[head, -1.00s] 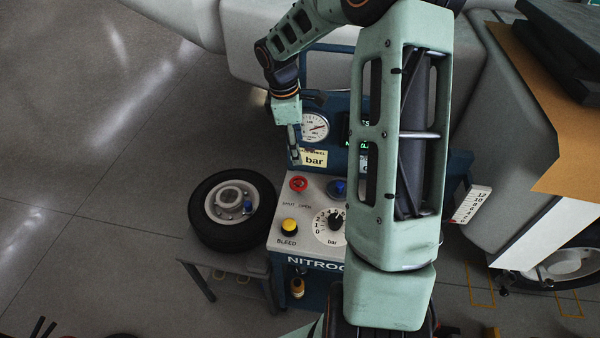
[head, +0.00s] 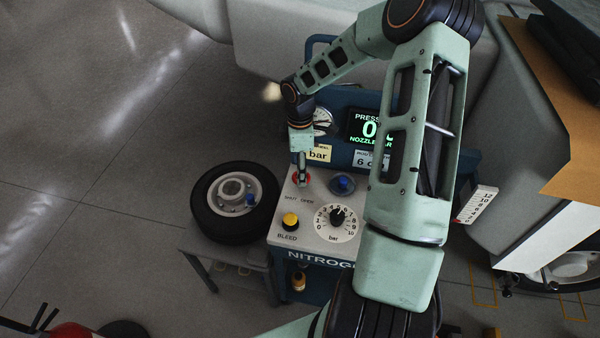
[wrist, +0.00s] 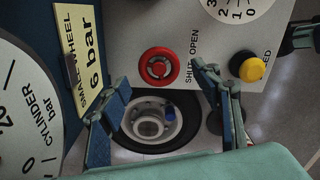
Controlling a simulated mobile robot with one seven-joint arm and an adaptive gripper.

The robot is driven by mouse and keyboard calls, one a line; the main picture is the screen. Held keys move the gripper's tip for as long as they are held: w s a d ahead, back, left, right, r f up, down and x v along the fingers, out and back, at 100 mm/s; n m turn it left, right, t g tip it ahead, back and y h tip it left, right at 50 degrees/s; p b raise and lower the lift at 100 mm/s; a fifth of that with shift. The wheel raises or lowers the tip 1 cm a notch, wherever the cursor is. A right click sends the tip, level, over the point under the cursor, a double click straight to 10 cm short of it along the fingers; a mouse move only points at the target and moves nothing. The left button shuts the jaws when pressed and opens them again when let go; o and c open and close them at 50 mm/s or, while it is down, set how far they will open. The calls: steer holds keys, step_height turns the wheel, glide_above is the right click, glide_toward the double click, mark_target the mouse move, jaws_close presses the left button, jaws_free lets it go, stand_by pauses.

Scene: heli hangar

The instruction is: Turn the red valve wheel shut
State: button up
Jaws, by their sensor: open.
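The red valve wheel (wrist: 159,67) is a small round knob on the pale top of the nitrogen cart's panel, with "SHUT" and "OPEN" lettered beside it. In the head view the wheel (head: 295,177) is partly hidden behind my fingers. My gripper (head: 303,178) points down over it. In the wrist view my gripper (wrist: 160,73) is open, its two blue-padded fingers spread with the wheel in line between their tips. I cannot tell whether the fingertips reach down to the wheel's height.
A yellow bleed button (head: 290,220), a blue knob (head: 342,185) and a white bar dial (head: 334,222) sit close by on the panel. The pressure screen (head: 370,128) and cylinder gauge (head: 322,121) stand behind. A tyred wheel (head: 205,214) lies on a stand at left.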

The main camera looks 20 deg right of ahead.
steer(key=shift+f, duration=1.15)
steer(key=c, duration=1.2)
